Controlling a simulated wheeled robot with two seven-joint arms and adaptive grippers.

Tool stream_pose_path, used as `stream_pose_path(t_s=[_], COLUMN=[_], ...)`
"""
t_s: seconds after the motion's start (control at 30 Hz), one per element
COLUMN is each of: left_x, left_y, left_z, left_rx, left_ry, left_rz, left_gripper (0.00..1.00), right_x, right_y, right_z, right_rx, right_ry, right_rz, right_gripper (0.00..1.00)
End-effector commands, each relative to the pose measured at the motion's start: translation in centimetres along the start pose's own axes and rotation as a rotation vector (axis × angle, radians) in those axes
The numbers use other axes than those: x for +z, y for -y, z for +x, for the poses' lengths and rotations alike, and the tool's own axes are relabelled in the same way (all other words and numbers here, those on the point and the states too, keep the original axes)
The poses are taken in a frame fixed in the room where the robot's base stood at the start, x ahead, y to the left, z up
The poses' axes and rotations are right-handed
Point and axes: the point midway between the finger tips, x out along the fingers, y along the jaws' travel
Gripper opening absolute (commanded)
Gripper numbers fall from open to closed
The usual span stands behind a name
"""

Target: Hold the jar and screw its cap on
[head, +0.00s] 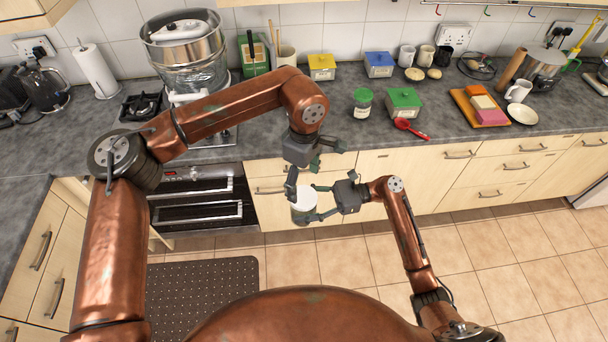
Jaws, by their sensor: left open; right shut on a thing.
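A pale whitish jar (301,207) is held in the air in front of the counter drawers, roughly upright. My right gripper (311,203) is shut on it from the right, with its fingers around the jar's side. My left gripper (308,168) is open just above the jar, pointing down, with one dark finger close to the jar's top left. The jar's top is partly hidden, and I cannot tell whether a cap sits on it. Another jar with a green lid (363,101) stands on the counter.
The grey counter (450,135) runs along the back. It holds a green-lidded box (404,102), a red spoon (409,128), a wooden board with coloured blocks (468,111) and a steel pot (187,60). The tiled floor (500,262) at the right is clear.

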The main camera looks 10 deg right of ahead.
Motion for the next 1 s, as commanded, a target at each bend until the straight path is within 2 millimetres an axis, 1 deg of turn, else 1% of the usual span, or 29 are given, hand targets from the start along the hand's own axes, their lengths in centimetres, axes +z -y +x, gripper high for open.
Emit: stream_pose_path(t_s=[0.1,1.0], left_x=[0.0,0.1], left_y=[0.0,-0.1], left_z=[-0.2,-1.4], left_rx=[0.0,-0.001], left_ry=[0.0,0.0], left_rz=[-0.231,-2.05], left_gripper=[0.71,0.71], right_x=[0.1,0.1], right_y=[0.0,0.0], right_z=[0.0,0.0], right_rx=[0.0,0.0], right_ry=[0.001,0.001], right_rz=[-0.001,-0.001], right_gripper=[0.0,0.0])
